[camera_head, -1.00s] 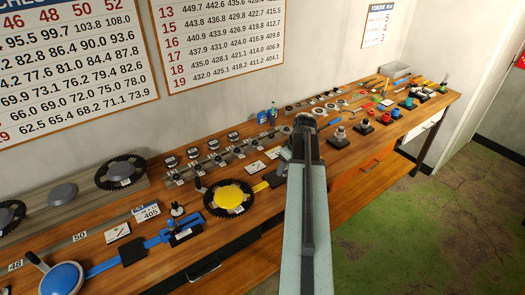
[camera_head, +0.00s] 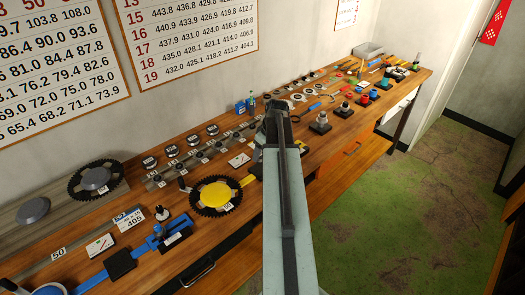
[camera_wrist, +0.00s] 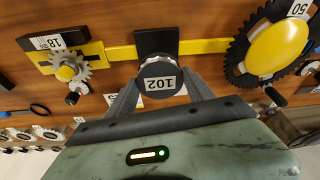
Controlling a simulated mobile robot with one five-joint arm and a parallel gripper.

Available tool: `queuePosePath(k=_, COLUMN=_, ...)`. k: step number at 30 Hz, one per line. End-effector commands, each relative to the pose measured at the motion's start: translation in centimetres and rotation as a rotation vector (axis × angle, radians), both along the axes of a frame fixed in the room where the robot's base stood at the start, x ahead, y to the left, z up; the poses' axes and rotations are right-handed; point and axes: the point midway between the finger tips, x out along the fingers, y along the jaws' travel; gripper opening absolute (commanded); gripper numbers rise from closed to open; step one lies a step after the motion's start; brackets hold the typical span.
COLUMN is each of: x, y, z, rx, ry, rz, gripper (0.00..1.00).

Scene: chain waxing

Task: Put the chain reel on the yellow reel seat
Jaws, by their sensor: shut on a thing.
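My gripper (camera_wrist: 158,92) is shut on the chain reel (camera_wrist: 157,80), a dark round thing with a white "102" label. In the wrist view the reel sits between both fingertips, in front of a black block (camera_wrist: 156,40) on a yellow bar (camera_wrist: 200,46). This block looks like the yellow reel seat. I cannot tell whether the reel touches it. In the head view my arm's end (camera_head: 276,118) is over the bench, right of the yellow-centred chainring, and hides the reel and the block.
A large black chainring with a yellow disc (camera_wrist: 277,48) stands at one end of the bar. A small cog (camera_wrist: 68,70) on a yellow block, labelled 18, is at the other. Several loose parts line the bench back. A blue fixture (camera_head: 160,240) lies front left.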

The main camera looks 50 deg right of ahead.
Motion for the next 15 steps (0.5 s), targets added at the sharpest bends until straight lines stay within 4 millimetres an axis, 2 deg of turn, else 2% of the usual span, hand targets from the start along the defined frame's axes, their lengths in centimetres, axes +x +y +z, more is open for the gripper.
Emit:
queuePosePath(k=1, x=0.1, y=0.1, z=-1.1, rx=0.000, ry=0.000, rz=0.001, gripper=0.00)
queuePosePath(k=9, x=0.2, y=0.2, z=-4.7, rx=0.000, ry=0.000, rz=0.003, gripper=0.00)
queuePosePath(k=15, x=0.2, y=0.2, z=-5.8, rx=0.000, ry=0.000, rz=0.004, gripper=0.00)
